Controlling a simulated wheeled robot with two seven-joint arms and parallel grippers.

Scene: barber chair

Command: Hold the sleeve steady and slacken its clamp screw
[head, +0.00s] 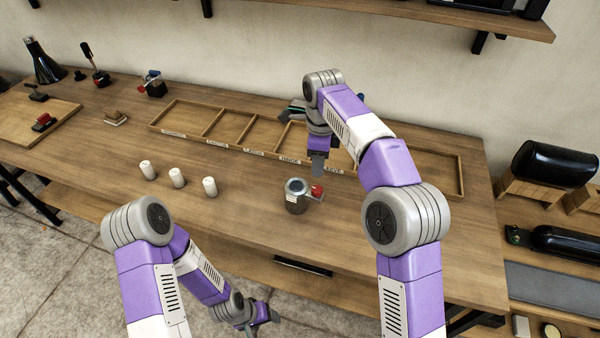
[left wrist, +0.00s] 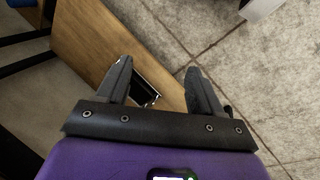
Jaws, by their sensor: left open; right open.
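The sleeve (head: 294,200) is a short grey metal cylinder with a pale label, standing upright on the bench. Its clamp screw has a red knob (head: 317,190) on the right side. My right gripper (head: 317,168) is open above the bench, just behind the red knob and apart from it in the picture; its fingers are partly hidden by its own body. My left gripper (head: 272,316) is low, in front of the bench's front edge, well away from the sleeve. In the left wrist view its two fingers (left wrist: 158,68) are spread with nothing between them.
The wooden bench (head: 240,232) has clear room around the sleeve. Several white cylinders (head: 177,178) stand to its left. A labelled divided wooden tray (head: 228,146) lies behind it. A shelf (head: 400,12) hangs on the wall. Tools stand at the far left.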

